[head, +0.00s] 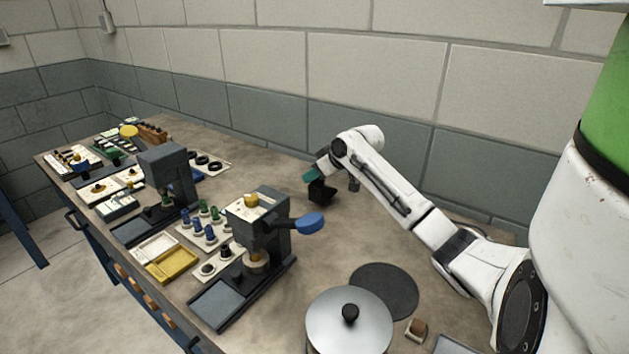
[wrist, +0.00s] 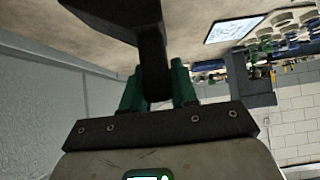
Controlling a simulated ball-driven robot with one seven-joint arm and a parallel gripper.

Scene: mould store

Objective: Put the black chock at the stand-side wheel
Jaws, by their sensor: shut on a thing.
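My gripper (head: 313,178) is at the far side of the bench, near the wall, with its green fingers shut on the black chock (head: 322,193). In the head view the chock hangs below the fingers, at or just above the bench top; I cannot tell if it touches. In the wrist view the dark chock (wrist: 152,45) shows between the green fingers (wrist: 158,88), a narrow part gripped and a wider part beyond. I cannot make out a wheel or its stand for certain in either view.
The bench (head: 330,240) is clear around the chock. A dark press with a blue knob (head: 309,223) stands to its left front. A lidded metal pot (head: 348,325), a round black mat (head: 385,290) and a small brown block (head: 417,328) are nearer me. A block wall (head: 270,118) bounds the back.

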